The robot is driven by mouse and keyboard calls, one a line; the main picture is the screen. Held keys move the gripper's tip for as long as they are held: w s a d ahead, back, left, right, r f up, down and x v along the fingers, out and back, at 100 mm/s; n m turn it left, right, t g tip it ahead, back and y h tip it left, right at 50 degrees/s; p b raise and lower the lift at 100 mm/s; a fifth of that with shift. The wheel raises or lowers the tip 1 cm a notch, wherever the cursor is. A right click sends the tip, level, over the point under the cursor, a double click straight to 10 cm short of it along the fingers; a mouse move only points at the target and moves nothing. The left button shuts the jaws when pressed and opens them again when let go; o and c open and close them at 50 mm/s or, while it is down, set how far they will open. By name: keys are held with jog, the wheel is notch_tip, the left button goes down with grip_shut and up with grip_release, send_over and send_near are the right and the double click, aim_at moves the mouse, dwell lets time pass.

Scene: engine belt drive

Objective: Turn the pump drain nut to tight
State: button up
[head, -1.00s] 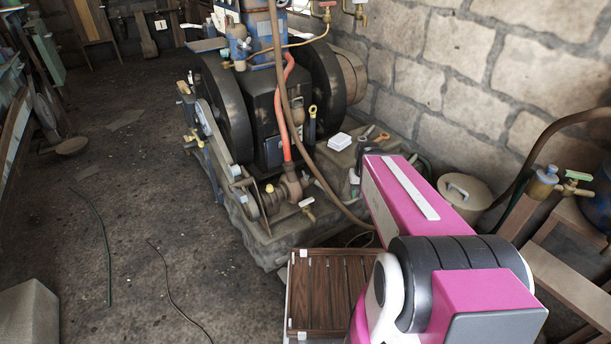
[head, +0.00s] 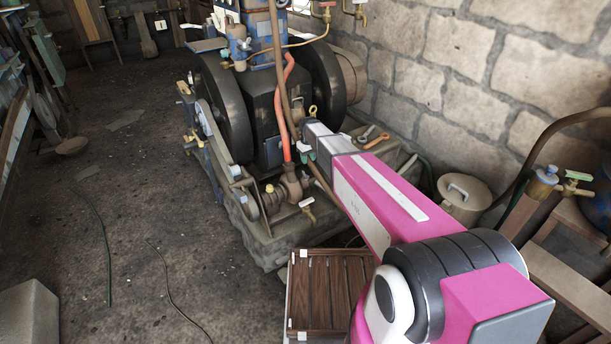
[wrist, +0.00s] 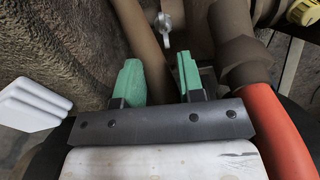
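My gripper (wrist: 160,80) has two green-padded fingers standing apart with nothing between them, so it is open. In the wrist view, a small pale winged piece (wrist: 164,24) on a short stem lies beyond the gap, apart from the fingers; it may be the drain nut. Beside it is the brown pump body (wrist: 238,50), with a yellow fitting (wrist: 303,12) at the upper right. In the head view, the pump (head: 291,185) sits low at the engine's front with a pale-handled tap (head: 307,204). My gripper (head: 308,157) is close by it, partly hidden by my arm.
A red hose (wrist: 272,125) rises from the pump close to the right of my gripper. A brown pipe (wrist: 140,35) passes behind the fingers. A white ribbed block (wrist: 32,105) is at the left of the wrist view. A wooden slatted crate (head: 328,290) stands below my arm.

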jog(key=f, duration=0.3)
jog(key=w+f, duration=0.1)
jog(key=f, duration=0.3)
jog(key=a+f, duration=0.1)
jog(key=f, duration=0.3)
jog(key=shift+w+a+f, duration=0.1)
jog(key=shift+w+f, duration=0.05)
jog(key=c, duration=0.6)
